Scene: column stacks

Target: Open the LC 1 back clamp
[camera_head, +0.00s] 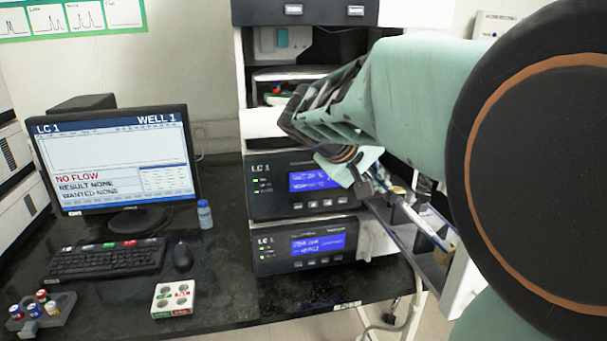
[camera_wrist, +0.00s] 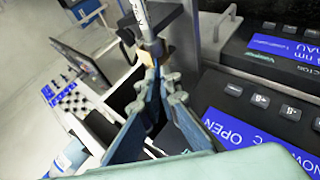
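The LC 1 stack shows in the head view as an upper unit (camera_head: 306,212) and a lower unit (camera_head: 300,262). An open column tray (camera_head: 462,285) sticks out to their right, with a slim column (camera_head: 430,232) lying along it. My gripper (camera_head: 366,188) is at the end of the column nearer the stack, partly hidden by my arm. In the wrist view, my gripper's two fingers (camera_wrist: 162,88) converge close below a brass-coloured fitting (camera_wrist: 152,54) on the column (camera_wrist: 141,14). The narrow gap between the fingertips is unclear. The back clamp is not clearly distinguishable there. A display (camera_wrist: 240,133) reads OPEN.
A monitor (camera_head: 115,160) reads NO FLOW. A keyboard (camera_head: 108,259), mouse (camera_head: 182,256), small bottle (camera_head: 205,214), white vial block (camera_head: 173,298) and grey vial rack (camera_head: 42,315) stand on the dark bench (camera_head: 225,290). Tubing (camera_head: 412,275) hangs near the tray.

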